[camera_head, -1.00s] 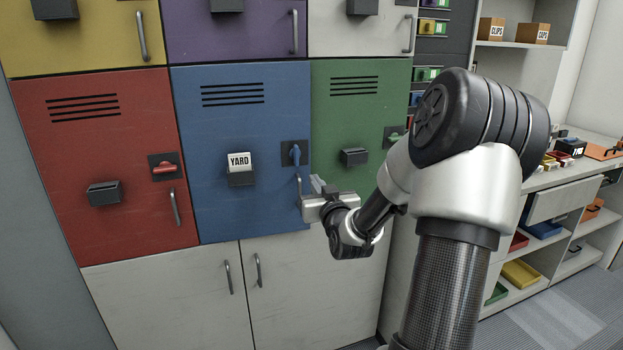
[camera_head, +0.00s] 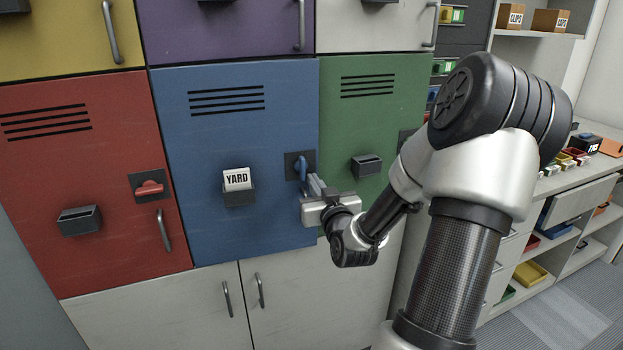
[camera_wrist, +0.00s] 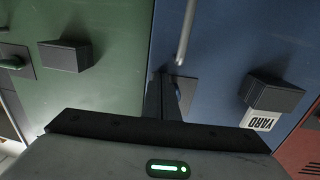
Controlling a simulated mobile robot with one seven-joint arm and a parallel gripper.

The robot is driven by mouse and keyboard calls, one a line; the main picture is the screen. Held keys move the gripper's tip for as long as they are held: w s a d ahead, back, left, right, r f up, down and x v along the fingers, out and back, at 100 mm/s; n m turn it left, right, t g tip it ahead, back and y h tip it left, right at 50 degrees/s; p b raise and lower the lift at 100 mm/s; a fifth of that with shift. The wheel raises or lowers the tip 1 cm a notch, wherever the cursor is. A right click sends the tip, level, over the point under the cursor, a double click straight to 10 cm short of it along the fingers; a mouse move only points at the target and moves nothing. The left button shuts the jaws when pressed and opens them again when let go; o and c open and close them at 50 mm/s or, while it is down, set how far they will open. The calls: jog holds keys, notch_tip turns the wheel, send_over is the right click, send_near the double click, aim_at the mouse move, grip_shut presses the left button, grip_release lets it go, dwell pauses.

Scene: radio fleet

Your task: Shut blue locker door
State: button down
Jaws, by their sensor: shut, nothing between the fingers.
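The blue locker door (camera_head: 215,130) is in the middle of the head view and looks flush with the doors around it. Its blue latch (camera_head: 302,167) stands upright at the right side. My gripper (camera_head: 316,184) is shut and empty, right beside the latch; I cannot tell if they touch. In the wrist view, which is upside down, the fingers (camera_wrist: 160,98) point at the door beside the partly hidden latch (camera_wrist: 183,90). The blue door's grey handle (camera_wrist: 186,32) shows there above the fingers; in the head view my gripper mostly hides it.
A dark holder (camera_head: 238,194) with a YARD card (camera_head: 237,178) sticks out from the blue door. The red door (camera_head: 80,180) is at the left, its red latch (camera_head: 150,187) lying sideways. The green door (camera_head: 370,120) is at the right, partly behind my arm. Shelves (camera_head: 560,250) stand farther right.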

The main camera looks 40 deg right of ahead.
jog(key=shift+w, duration=0.15)
jog(key=x, duration=0.1)
jog(key=b+x, duration=0.1)
jog(key=x, duration=0.1)
jog(key=shift+w+d+r+b, duration=0.3)
jog(key=shift+w+r+b, duration=0.05)
dwell(0.4)
jog(key=shift+a, duration=0.1)
